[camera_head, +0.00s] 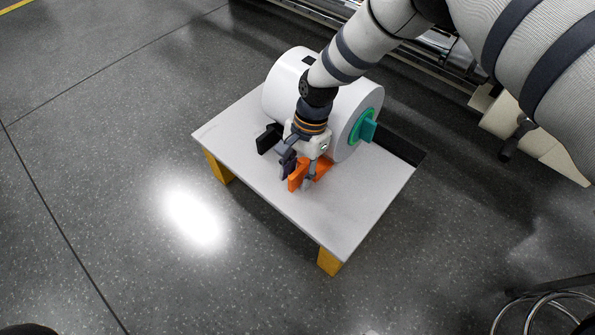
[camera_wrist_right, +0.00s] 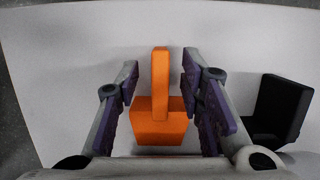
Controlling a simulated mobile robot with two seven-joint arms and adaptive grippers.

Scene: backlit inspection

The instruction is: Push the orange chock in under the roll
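The white roll (camera_head: 345,105) with a teal core end (camera_head: 367,125) lies on a low light-grey platform (camera_head: 345,208). The orange chock (camera_head: 296,178) is on the platform at the roll's near side, partly hidden by my right gripper (camera_head: 299,176). In the right wrist view the orange chock (camera_wrist_right: 160,125) shows an upright plate on a wider block. The plate stands between the two fingers of my right gripper (camera_wrist_right: 156,95), with a gap on each side, so the gripper is open. Whether the chock touches the roll is hidden. My left gripper is not in view.
A black chock (camera_head: 268,138) stands left of the orange one; it also shows in the right wrist view (camera_wrist_right: 283,108). The platform stands on yellow legs (camera_head: 329,262). Its near part is bare. A machine frame (camera_head: 430,65) is behind, and a metal-legged object (camera_head: 545,305) is lower right.

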